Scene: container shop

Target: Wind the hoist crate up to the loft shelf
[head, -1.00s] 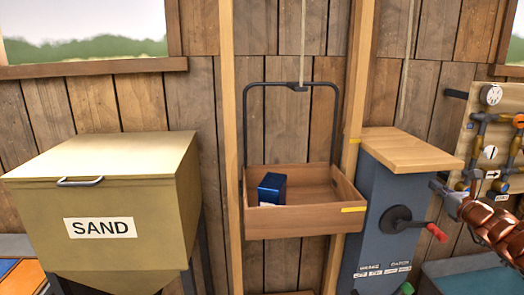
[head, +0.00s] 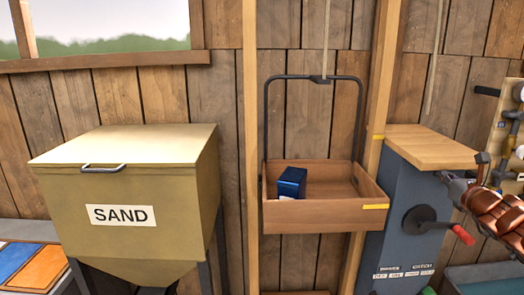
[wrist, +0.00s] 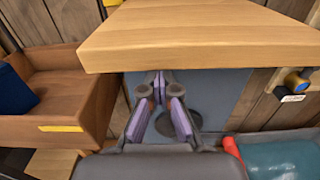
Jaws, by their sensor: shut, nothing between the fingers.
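The wooden hoist crate (head: 310,217) hangs level from a dark bail and rope between two upright posts, with a blue box (head: 292,183) in it. The yellow mark on its rim is below the yellow mark on the right post. It also shows at the left in the wrist view (wrist: 95,112). The crank (head: 432,224) on the grey winch housing (head: 390,190) has its red handle pointing right and slightly down. My gripper (head: 446,178) is shut and empty, above and apart from the handle. In the wrist view its fingertips (wrist: 160,80) are together before the housing. The loft shelf is not in view.
A wooden top (head: 432,148) overhangs the winch housing, close to my fingers in the wrist view. A SAND bin (head: 130,185) stands left. A pipe and gauge panel (head: 505,130) is at the right edge.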

